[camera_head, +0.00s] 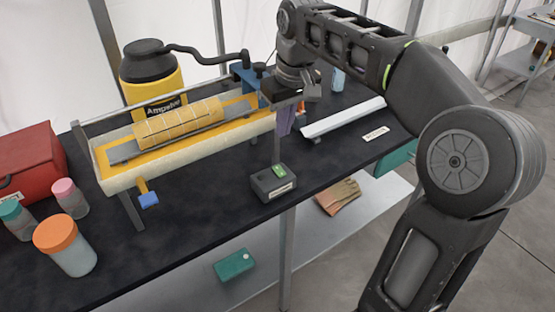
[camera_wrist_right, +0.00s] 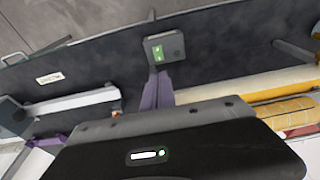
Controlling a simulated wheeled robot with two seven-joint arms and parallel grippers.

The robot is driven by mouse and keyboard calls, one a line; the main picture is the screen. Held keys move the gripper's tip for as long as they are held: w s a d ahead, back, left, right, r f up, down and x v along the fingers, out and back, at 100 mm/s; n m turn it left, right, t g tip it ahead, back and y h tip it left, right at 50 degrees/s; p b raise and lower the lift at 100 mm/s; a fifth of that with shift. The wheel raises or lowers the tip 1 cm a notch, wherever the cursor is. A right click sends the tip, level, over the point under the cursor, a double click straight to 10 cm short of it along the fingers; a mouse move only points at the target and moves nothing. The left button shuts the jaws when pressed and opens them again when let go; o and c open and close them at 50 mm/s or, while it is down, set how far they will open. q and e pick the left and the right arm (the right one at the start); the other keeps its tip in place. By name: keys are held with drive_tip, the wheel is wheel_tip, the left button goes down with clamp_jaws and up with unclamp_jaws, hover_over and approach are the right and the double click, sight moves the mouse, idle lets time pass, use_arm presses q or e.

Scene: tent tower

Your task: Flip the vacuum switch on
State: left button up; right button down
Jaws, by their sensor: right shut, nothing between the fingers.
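A small dark grey switch box (camera_head: 273,182) with a green rocker on top sits near the front edge of the black table. It also shows in the right wrist view (camera_wrist_right: 165,48), with the green rocker on its left part. I cannot tell which way the rocker is set. My right gripper (camera_head: 284,128) has purple fingers, shut and empty, pointing down behind and above the box. In the right wrist view the shut fingers (camera_wrist_right: 157,88) point toward the box, and I cannot tell whether they touch it. A yellow canister (camera_head: 152,82) with a black lid and hose stands at the back. My left gripper is not in view.
A long trough (camera_head: 112,184) holding a ribbed yellow core stands left of the gripper. A white rail (camera_head: 340,119) and a label (camera_head: 376,134) lie to the right. Jars (camera_head: 70,250) and a red box (camera_head: 28,165) are at the left.

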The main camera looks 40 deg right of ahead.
sight(276, 168)
drive_tip(key=f, duration=0.4)
drive_tip(key=w+f, duration=0.1)
drive_tip(key=f, duration=0.3)
drive_tip(key=w+f+p, duration=0.1)
drive_tip(key=f, duration=0.3)
drive_tip(key=shift+w+f, duration=0.25)
drive_tip(key=shift+f, duration=0.1)
